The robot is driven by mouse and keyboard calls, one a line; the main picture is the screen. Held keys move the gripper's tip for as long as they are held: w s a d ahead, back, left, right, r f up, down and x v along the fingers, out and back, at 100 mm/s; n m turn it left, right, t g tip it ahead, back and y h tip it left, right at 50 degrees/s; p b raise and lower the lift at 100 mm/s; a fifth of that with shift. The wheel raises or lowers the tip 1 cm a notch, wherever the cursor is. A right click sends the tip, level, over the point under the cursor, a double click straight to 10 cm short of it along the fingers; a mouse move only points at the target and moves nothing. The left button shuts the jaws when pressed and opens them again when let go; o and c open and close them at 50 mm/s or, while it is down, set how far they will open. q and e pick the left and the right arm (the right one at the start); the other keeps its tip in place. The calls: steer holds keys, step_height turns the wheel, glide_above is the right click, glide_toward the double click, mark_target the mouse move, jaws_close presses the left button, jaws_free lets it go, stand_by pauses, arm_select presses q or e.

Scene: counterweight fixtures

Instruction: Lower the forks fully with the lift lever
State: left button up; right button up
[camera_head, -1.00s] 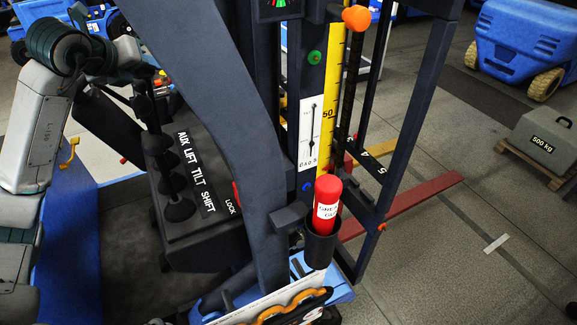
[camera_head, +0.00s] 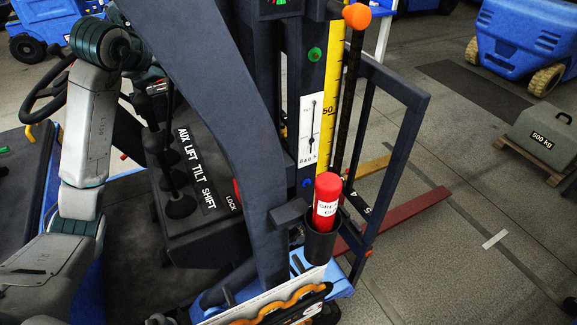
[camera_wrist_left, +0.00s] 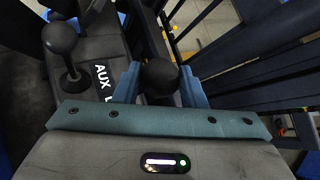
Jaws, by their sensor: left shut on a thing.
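The lever console (camera_head: 195,175) carries a row of black-knobbed levers beside the words AUX LIFT TILT SHIFT. My left gripper (camera_wrist_left: 159,75) is shut around a black ball knob (camera_wrist_left: 158,80), seemingly the lift lever's. The AUX lever (camera_wrist_left: 62,42) stands free to its left in the wrist view. In the head view my left gripper is mostly hidden behind the sloping dark post. The red fork (camera_head: 405,215) and yellow fork (camera_head: 372,166) stick out to the right below the black carriage frame (camera_head: 405,150). Whether they touch the floor I cannot tell. My right gripper is out of view.
A sloping dark post (camera_head: 225,100) stands close beside the levers. A yellow height scale (camera_head: 331,105) runs up the mast. A red cylinder (camera_head: 327,200) sits in a holder in front. A grey 500 kg weight (camera_head: 545,138) rests on a pallet at right.

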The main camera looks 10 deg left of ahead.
arm_select(q)
steer(key=shift+o, duration=0.2)
steer(key=shift+r, duration=0.2)
steer(key=shift+s+a+b, duration=0.15)
steer(key=shift+a+b, duration=0.15)
steer(key=s+a+b, duration=0.4)
steer(key=a+b, duration=0.1)
steer(key=shift+s+a+r, duration=0.2)
steer(key=shift+s+r, duration=0.15)
steer(key=shift+c, duration=0.2)
steer(key=shift+s+a+r, duration=0.1)
steer(key=shift+a+r, duration=0.05)
steer(key=shift+r, duration=0.1)
steer(key=o, duration=0.8)
steer(key=shift+s, duration=0.1)
steer(key=shift+o, duration=0.2)
